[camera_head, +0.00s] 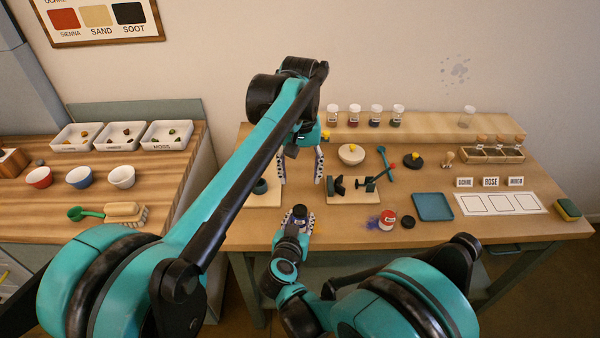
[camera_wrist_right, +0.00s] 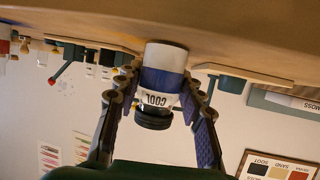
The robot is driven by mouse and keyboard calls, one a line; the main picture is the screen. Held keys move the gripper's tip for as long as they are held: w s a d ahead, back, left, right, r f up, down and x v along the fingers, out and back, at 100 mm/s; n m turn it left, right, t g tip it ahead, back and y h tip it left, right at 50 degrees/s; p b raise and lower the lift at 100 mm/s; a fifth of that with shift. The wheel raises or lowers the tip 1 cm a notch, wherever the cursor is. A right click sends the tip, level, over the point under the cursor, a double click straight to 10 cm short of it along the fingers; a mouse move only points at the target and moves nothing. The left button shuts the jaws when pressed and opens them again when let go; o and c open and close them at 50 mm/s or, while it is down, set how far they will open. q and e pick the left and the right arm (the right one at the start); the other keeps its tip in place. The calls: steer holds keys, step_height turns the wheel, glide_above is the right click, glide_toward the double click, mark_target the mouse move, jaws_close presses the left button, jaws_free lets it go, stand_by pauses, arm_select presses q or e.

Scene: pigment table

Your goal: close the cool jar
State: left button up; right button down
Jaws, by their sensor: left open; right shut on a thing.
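The cool jar (camera_wrist_right: 163,75), with a white COOL label, blue contents and a black lid (camera_wrist_right: 153,120) on its mouth end, stands upright on the table; the wrist view shows it upside down. It also shows in the head view (camera_head: 298,211) near the front edge. My right gripper (camera_wrist_right: 160,84) is shut on its sides. I cannot tell how tight the lid is. My left gripper (camera_head: 300,180) is open and empty, pointing down behind the jar, apart from it.
A blue tray (camera_head: 433,207) is farther right.

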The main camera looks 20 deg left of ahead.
steer(key=c, duration=0.9)
jaws_free()
steer(key=shift+s, duration=0.1)
steer(key=v, duration=1.2)
steer(key=shift+f, duration=0.1)
